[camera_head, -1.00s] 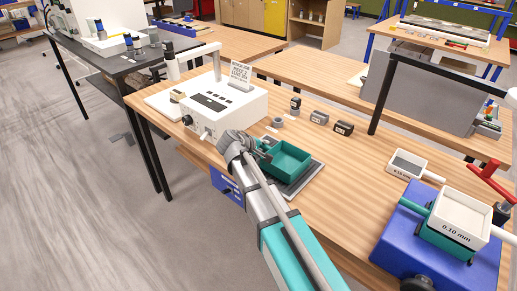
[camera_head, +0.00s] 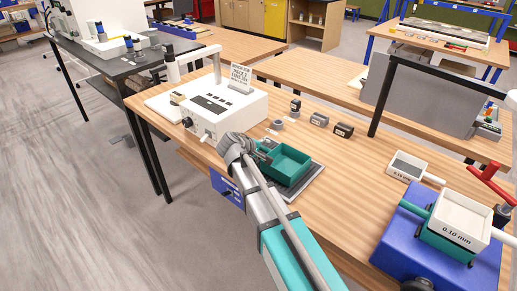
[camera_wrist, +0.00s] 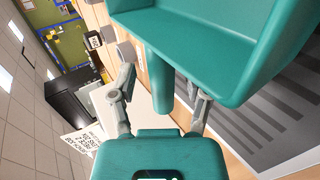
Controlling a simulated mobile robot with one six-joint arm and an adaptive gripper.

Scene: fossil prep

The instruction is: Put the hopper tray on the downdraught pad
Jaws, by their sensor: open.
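The hopper tray (camera_head: 290,163) is a teal open box with a stubby handle. It appears to sit level on the downdraught pad (camera_head: 314,176), a dark grey flat pad on the bench, whose right side shows bare. In the wrist view the tray (camera_wrist: 235,45) fills the top and its handle (camera_wrist: 160,72) points back at me. My gripper (camera_wrist: 163,92) is open, with one finger on each side of the handle and gaps showing. The grey striped pad (camera_wrist: 285,112) shows beneath the tray. In the head view my gripper (camera_head: 263,150) is at the tray's left end, partly hidden by my arm.
A white control box (camera_head: 215,108) with a sign stands left of the tray. Small grey blocks (camera_head: 342,130) lie behind it. At the right are a white sieve tray (camera_head: 408,168) and a blue machine (camera_head: 408,238) with a white 0.10 mm tray. Bench between is clear.

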